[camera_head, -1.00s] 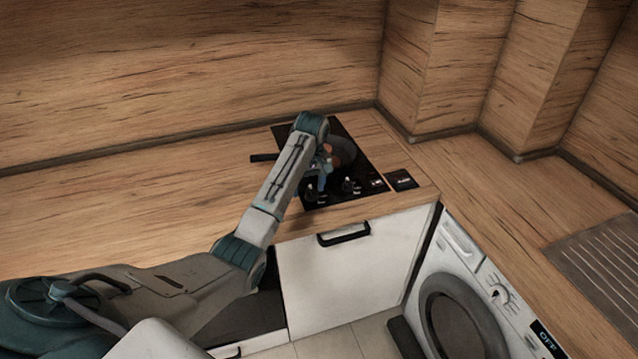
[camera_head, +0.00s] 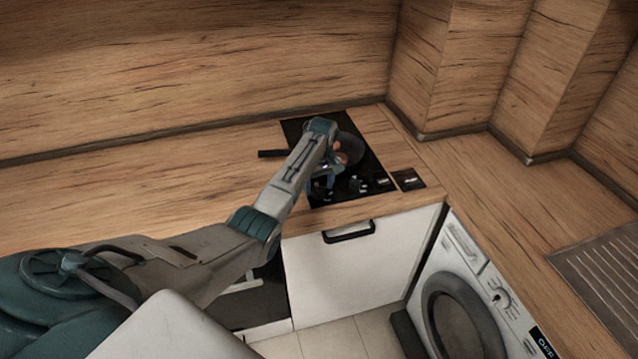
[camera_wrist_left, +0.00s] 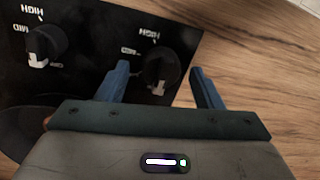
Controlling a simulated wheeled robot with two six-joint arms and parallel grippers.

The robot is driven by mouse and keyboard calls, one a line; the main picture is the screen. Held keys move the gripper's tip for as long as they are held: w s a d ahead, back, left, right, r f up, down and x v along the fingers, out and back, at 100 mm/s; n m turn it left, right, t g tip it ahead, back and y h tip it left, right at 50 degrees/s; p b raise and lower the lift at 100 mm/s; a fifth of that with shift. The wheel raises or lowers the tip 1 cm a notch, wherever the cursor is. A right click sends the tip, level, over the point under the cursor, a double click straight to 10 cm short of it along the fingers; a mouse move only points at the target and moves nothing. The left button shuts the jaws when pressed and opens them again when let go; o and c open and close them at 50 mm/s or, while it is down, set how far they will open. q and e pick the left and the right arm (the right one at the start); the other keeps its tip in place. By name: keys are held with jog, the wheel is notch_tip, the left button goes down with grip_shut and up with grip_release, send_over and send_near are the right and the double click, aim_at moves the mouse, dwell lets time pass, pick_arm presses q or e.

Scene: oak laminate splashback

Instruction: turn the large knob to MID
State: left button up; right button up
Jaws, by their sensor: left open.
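Two black knobs with white pointer marks sit on a black hob (camera_head: 375,165). In the left wrist view one knob (camera_wrist_left: 161,66) lies between my left gripper's fingers, and another knob (camera_wrist_left: 45,41) is at the upper left. HIGH and MID labels read upside down beside them. The pointer of the knob between the fingers faces away from its HIGH label. I cannot tell from size which knob is the large one. My left gripper (camera_wrist_left: 160,74) is open, a finger on each side of that knob, with no clear contact. In the head view the left gripper (camera_head: 325,182) partly hides the knobs.
A dark pan (camera_head: 350,150) stands on the hob behind my gripper. A small black panel (camera_head: 408,179) lies right of the hob. A white cabinet (camera_head: 350,275) and a washing machine (camera_head: 460,290) are below. The wooden counter (camera_head: 130,195) to the left is clear.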

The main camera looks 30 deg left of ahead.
pick_arm(q)
jog(key=shift+s+f, duration=0.1)
jog(key=shift+f, duration=0.15)
jog(key=c, duration=1)
jog(key=shift+o, duration=0.2)
pick_arm(e)
jog(key=shift+s+a+r, duration=0.1)
jog(key=shift+s, duration=0.25)
